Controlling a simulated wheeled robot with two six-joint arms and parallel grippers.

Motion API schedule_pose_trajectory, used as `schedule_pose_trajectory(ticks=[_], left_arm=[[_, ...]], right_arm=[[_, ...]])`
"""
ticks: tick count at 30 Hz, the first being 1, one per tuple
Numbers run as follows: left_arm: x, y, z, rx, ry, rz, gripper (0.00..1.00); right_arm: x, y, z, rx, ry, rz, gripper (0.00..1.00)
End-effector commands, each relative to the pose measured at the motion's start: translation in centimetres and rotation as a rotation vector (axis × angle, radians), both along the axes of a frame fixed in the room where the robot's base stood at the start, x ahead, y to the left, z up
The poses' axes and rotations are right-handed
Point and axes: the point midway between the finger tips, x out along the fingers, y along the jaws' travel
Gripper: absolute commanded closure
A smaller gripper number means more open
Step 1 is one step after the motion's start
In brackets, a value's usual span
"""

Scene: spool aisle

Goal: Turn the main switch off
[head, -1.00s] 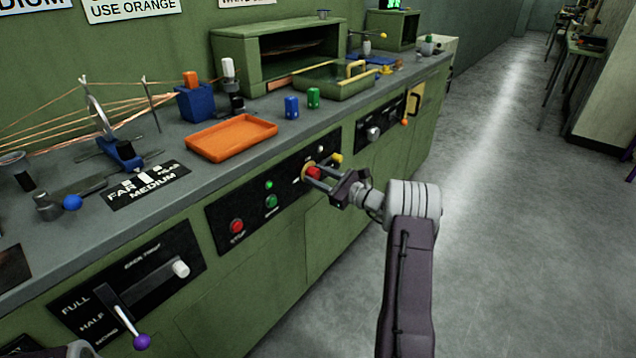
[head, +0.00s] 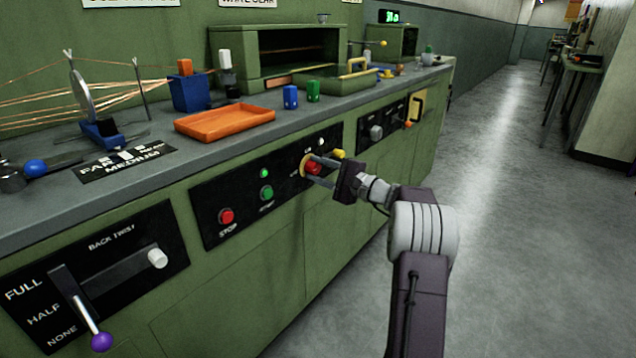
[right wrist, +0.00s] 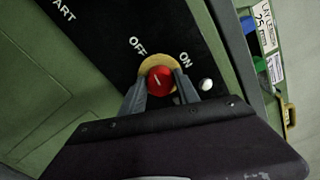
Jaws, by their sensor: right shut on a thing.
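The main switch is a red round knob (head: 313,168) on a yellow disc, at the right end of a black panel on the green bench front. My right gripper (head: 314,170) has its fingers on either side of the knob, shut on it. In the right wrist view the knob (right wrist: 160,79) sits between both fingertips, with OFF printed to its upper left and ON to its upper right. Its short white mark shows, but I cannot tell which label it points to. My left gripper is not in view.
The same panel has a red stop button (head: 226,216), a green start button (head: 266,193) and a lit green lamp (head: 264,173). A yellow piece (head: 338,154) stands close by the knob. A purple-ended lever (head: 101,341) sticks out at lower left. The floor at right is clear.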

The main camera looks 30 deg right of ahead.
Motion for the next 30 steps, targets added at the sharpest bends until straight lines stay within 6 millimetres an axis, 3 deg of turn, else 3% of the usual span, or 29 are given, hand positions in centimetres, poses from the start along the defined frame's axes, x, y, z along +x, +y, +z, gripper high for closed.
schedule_pose_trajectory(ticks=[1,9,29,30], left_arm=[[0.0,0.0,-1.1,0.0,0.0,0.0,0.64],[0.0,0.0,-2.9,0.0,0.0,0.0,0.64],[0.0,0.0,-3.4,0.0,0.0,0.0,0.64],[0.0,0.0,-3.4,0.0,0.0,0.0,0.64]], right_arm=[[0.0,0.0,-0.7,-0.028,-0.009,0.001,1.0],[0.0,0.0,-0.4,-0.138,-0.054,0.001,1.0],[0.0,0.0,-0.1,-0.182,-0.072,0.001,1.0],[0.0,0.0,-0.1,-0.182,-0.072,0.001,0.54]])
